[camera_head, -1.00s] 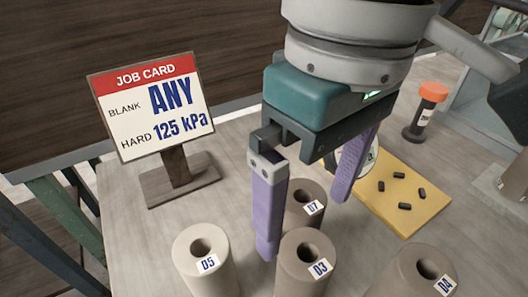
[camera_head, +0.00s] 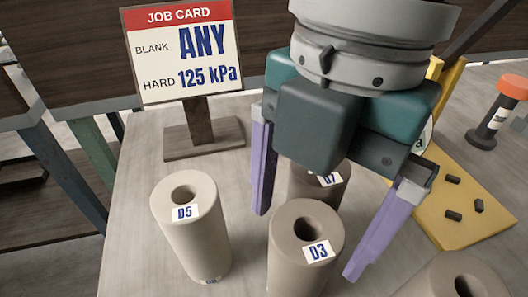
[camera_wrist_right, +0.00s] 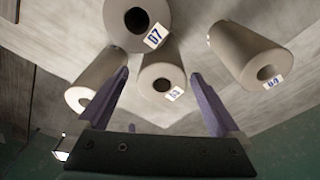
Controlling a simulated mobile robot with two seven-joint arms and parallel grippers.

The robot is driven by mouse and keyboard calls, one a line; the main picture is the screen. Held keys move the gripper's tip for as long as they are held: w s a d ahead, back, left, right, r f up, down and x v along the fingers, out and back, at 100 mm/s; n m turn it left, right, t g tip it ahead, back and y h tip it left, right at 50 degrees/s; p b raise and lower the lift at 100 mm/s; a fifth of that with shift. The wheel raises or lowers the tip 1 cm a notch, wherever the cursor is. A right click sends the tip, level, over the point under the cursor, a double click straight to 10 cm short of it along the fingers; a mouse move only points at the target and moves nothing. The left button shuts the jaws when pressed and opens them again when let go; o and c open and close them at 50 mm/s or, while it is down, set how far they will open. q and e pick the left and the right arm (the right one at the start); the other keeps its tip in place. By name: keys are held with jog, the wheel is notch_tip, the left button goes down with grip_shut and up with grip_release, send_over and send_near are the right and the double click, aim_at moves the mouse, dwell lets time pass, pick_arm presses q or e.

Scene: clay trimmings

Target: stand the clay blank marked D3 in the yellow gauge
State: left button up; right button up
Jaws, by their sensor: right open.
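The brown clay blank marked D3 (camera_head: 285,255) stands upright on the table in the head view. It also shows in the right wrist view (camera_wrist_right: 162,75), between the finger lines. My right gripper (camera_head: 308,242) is open and empty, one finger on each side of D3's top. I cannot tell how far its tips are from the clay. The yellow gauge (camera_head: 460,228) is at the right, with a flat base and an upright part. My gripper partly hides it and its dial. My left gripper is not in view.
Blank D7 (camera_head: 300,180) stands close behind D3, partly hidden. Pale blank D5 (camera_head: 195,240) is left; another blank (camera_head: 445,280) is at front right. Small dark pieces lie on the gauge's base. A job card (camera_head: 190,55) and an orange-capped object (camera_head: 490,115) stand farther back.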

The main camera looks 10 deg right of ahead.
jog(key=f, duration=0.5)
jog(key=shift+s+a+f+b, duration=0.15)
jog(key=shift+s+a+b, duration=0.1)
jog(key=shift+s+b, duration=0.1)
jog(key=shift+c, duration=0.2)
grip_shut()
dwell(0.4)
